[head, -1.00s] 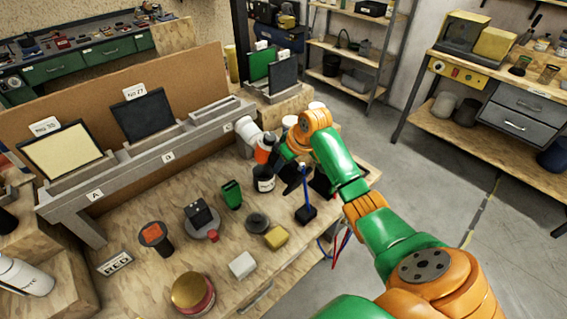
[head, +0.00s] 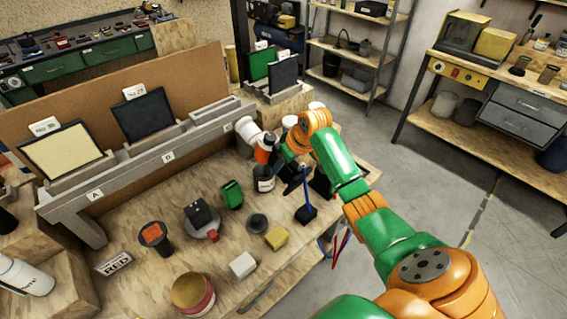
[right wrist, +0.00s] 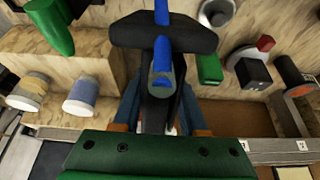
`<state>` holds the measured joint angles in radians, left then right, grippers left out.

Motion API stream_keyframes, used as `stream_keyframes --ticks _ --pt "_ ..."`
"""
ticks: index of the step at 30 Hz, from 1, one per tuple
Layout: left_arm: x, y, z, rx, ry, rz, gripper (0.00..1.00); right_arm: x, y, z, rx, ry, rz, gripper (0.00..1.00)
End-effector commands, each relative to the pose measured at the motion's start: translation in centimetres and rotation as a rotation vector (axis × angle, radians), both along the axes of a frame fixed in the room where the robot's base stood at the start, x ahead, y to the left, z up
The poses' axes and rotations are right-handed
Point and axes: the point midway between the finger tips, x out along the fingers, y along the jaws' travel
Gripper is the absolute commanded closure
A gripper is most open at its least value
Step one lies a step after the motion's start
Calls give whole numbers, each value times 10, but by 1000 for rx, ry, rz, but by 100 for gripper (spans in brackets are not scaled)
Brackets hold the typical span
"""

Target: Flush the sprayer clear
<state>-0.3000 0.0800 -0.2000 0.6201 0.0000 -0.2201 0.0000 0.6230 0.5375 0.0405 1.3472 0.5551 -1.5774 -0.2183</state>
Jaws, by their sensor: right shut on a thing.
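My right gripper (head: 288,164) is over the far right part of the workbench. In the right wrist view its two fingers (right wrist: 160,118) are closed on a black tool with a blue rod (right wrist: 161,50), which I take to be the sprayer. The tool has a wide black crosspiece at its end. In the head view the blue rod (head: 304,182) slants down to a small black block (head: 306,213); my gripper partly hides the tool. My left gripper is not in view.
The wooden bench (head: 215,255) holds a red-and-gold tin (head: 192,293), a white block (head: 243,265), a yellow block (head: 276,237) and a green item (head: 232,194). A grey slotted rack (head: 150,158) runs behind. Red and blue leads hang at the right edge. Floor is clear to the right.

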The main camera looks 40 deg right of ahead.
Motion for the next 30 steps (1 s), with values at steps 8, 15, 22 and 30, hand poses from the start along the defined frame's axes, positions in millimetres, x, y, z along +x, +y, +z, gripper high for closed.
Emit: stream_keyframes --ticks 8,15,22,30 --pt "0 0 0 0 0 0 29 1 -1 5 -1 -6 -1 76" --pt "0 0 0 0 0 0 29 1 -1 35 -2 -7 -1 76" --pt "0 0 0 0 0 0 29 1 -1 59 -3 -7 0 76" --pt "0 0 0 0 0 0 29 1 -1 61 -1 -4 -1 76"
